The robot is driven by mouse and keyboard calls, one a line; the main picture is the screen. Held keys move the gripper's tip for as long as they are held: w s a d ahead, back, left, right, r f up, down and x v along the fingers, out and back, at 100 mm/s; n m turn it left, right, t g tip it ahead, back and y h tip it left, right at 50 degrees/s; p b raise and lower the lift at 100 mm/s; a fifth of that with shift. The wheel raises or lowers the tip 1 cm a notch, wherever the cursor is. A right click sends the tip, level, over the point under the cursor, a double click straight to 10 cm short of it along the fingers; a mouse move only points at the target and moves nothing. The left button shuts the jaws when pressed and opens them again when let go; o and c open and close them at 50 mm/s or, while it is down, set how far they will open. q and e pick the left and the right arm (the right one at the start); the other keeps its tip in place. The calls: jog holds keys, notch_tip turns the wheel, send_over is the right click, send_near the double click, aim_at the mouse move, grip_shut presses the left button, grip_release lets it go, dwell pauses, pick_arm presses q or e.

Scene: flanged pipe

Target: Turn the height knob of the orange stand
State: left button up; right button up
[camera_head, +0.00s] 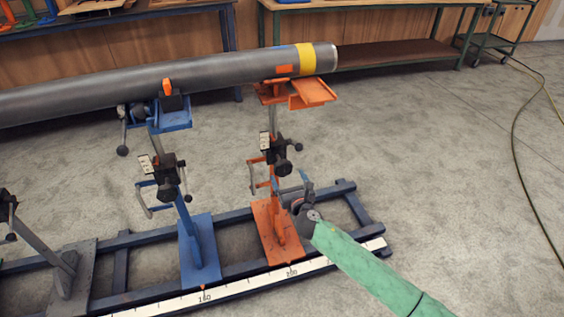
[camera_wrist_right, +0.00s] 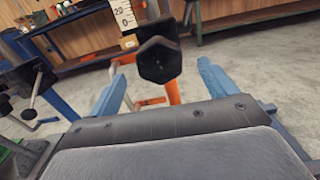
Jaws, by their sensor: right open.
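The orange stand (camera_head: 268,222) stands upright on the rail frame under the right end of the grey pipe (camera_head: 190,78). Its black height knob (camera_head: 283,147) is on the clamp block halfway up the post. In the right wrist view, the dark faceted knob (camera_wrist_right: 160,60) appears between the two blue fingers. My right gripper (camera_head: 292,184) is open and empty, just below and in front of the knob in the head view. In the wrist view the right gripper (camera_wrist_right: 162,76) has a finger on each side of the knob, with visible gaps. My left gripper is not in view.
A blue stand (camera_head: 200,250) with its own clamp is to the left, and a grey stand (camera_head: 68,275) farther left. An orange tray (camera_head: 312,93) juts out beside the stand's top.

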aim_at(282, 164)
jog(key=shift+x, duration=3.9)
jog(key=shift+c, duration=0.2)
jog(key=c, duration=0.9)
